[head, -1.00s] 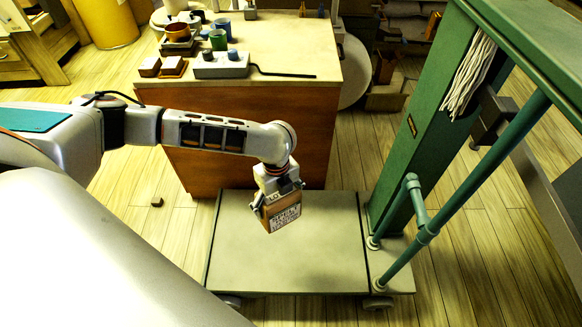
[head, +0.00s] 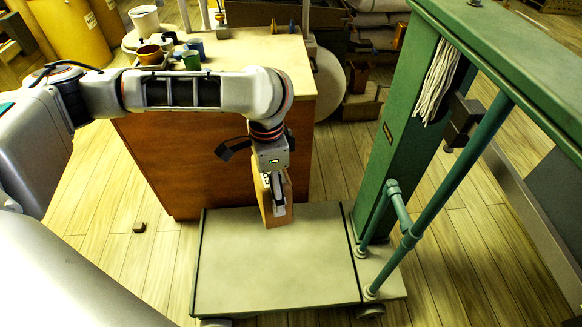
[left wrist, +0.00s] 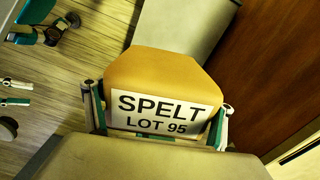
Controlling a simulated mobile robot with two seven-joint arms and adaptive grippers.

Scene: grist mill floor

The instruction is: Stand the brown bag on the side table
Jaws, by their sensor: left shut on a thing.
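The brown bag (head: 267,201) is a boxy, orange-brown bag, seen side-on in the head view. In the left wrist view the bag (left wrist: 165,70) shows a white label reading SPELT LOT 95. My left gripper (head: 278,190) is shut on it, with a finger at each side of it in the left wrist view (left wrist: 158,117). The bag hangs over the back of a pale platform; I cannot tell whether its base touches. A wooden table (head: 262,52) with a pale top stands behind it; I cannot tell whether this is the side table. My right gripper is out of view.
The pale platform (head: 270,270) belongs to a scale with a green post (head: 398,140) and rails close on the right. Cups, including a green one (head: 191,60), stand on the wooden table. A small block (head: 139,227) lies on the floor. The platform is otherwise bare.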

